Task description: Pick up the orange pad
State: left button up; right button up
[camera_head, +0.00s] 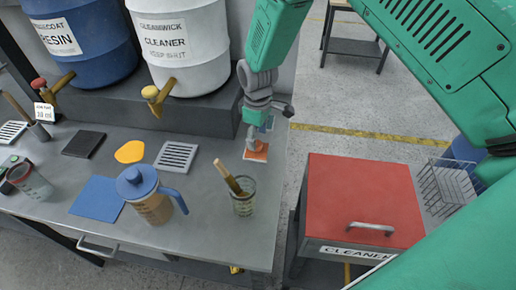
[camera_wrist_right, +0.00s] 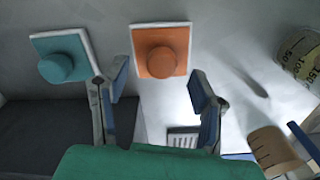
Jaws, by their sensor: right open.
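The orange pad (camera_head: 257,153) is a small square with a pale border, lying near the right end of the grey bench. In the right wrist view the orange pad (camera_wrist_right: 143,69) has a round orange knob on top and sits just beyond the gap between my fingers. My right gripper (camera_head: 254,138) reaches down over it in the head view and hides part of it. In the wrist view the right gripper (camera_wrist_right: 160,88) has its two fingers spread, with nothing between them. My left gripper is in neither view.
A teal pad (camera_wrist_right: 45,47) with a knob lies left of the orange one in the wrist view. A glass beaker (camera_head: 243,203) with a wooden handle stands near. A lidded jug (camera_head: 150,205) and drums (camera_head: 183,45) stand left. A red-topped cabinet (camera_head: 360,195) is right.

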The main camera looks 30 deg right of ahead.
aim_at(258, 142)
jog(key=f, duration=0.1)
jog(key=a+f, duration=0.1)
jog(key=f, duration=0.1)
jog(key=shift+w+f+p, duration=0.15)
jog(key=shift+f+p, duration=0.15)
jog(key=shift+d, duration=0.55)
grip_shut()
